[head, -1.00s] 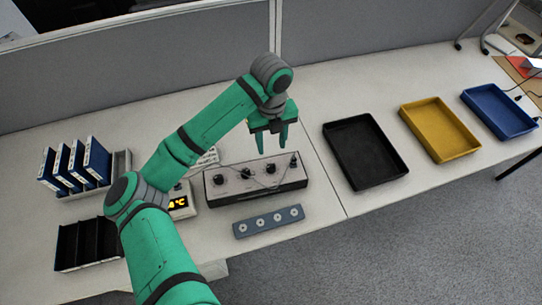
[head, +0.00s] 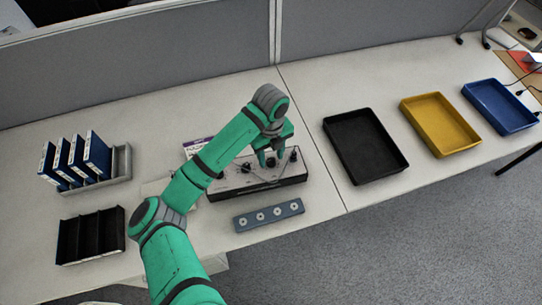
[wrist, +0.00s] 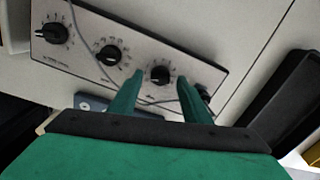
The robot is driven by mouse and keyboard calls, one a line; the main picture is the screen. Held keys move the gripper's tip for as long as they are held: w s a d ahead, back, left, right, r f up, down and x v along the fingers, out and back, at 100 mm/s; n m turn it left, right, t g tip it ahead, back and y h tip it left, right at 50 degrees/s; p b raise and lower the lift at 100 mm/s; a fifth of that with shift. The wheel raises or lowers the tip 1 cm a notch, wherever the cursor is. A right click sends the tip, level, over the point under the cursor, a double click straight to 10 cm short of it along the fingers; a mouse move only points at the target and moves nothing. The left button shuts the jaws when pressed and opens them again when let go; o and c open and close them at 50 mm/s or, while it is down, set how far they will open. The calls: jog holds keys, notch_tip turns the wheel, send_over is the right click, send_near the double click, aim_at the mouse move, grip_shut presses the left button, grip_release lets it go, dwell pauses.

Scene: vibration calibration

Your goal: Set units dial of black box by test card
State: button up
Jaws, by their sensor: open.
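The black box (head: 262,192) with a pale dial panel stands on the table, with several black knobs in a row. In the wrist view its panel (wrist: 85,45) shows a left dial (wrist: 55,33), a middle dial (wrist: 110,54) and a third dial (wrist: 160,74). My gripper (head: 271,161) is over the box, fingers down and open. In the wrist view my gripper (wrist: 159,80) has its fingertips on either side of the third dial; contact cannot be told. A printed card (head: 195,145) with a purple band shows partly behind my arm; its text is too small to read.
A thin cable (wrist: 90,45) crosses the panel to a black plug (wrist: 204,94). A blue-grey strip (head: 268,215) with round sockets lies in front of the box. Black (head: 365,147), yellow (head: 440,125) and blue (head: 500,107) trays stand right. Binders (head: 75,158) and a black rack (head: 91,236) stand left.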

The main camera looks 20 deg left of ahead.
jog(key=shift+f, duration=0.2)
jog(key=c, duration=1.1)
jog(key=shift+o, duration=0.2)
